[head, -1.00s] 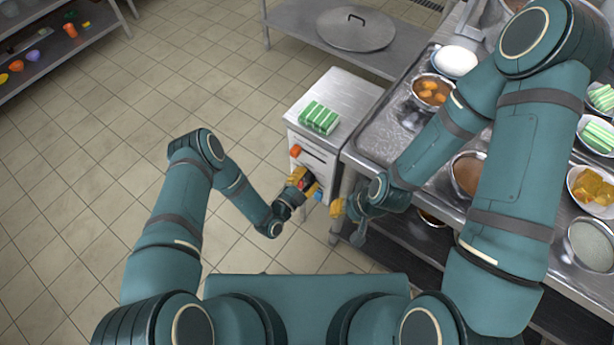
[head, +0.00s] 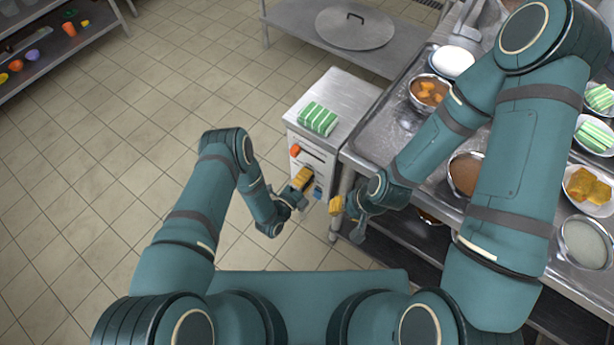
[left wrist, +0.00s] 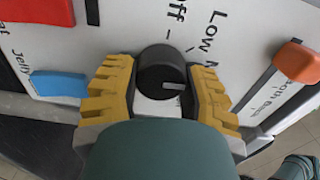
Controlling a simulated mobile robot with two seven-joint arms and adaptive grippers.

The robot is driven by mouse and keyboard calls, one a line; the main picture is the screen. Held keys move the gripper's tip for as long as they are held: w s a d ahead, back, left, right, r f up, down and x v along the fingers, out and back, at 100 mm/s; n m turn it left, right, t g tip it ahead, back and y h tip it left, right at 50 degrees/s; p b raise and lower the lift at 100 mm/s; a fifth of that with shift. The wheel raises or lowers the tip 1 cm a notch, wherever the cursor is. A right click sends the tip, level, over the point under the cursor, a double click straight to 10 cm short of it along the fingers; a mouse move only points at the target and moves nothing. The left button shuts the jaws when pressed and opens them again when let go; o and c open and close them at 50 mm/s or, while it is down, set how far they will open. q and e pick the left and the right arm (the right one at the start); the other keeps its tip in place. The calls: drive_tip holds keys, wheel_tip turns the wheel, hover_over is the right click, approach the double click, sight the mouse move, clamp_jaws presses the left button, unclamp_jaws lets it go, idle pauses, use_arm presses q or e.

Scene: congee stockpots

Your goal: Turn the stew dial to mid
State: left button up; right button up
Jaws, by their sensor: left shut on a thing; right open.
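The stew dial (left wrist: 162,68) is a round black knob with a pale pointer line on a white panel (left wrist: 130,25). Its line points right in the left wrist view, towards the right finger. The labels "Off" and "Low" show above it, and a further label is partly covered by that finger. My left gripper (left wrist: 160,98) has its yellow fingers on both sides of the dial, shut on it. In the head view my left gripper (head: 302,180) is at the cabinet front and hides the dial. My right gripper (head: 337,205) is open, beside the cabinet's right edge.
The panel also has an orange lever (left wrist: 297,62), a blue lever (left wrist: 58,84) and a red part (left wrist: 38,10) close to my left fingers. A green-striped block (head: 318,118) lies on the cabinet top (head: 345,92). A metal counter (head: 372,150) with bowls stands right.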

idle(0.4)
use_arm(q)
drive_tip(key=o, duration=1.2)
drive_tip(key=v, duration=1.2)
drive_tip(key=shift+w, duration=0.1)
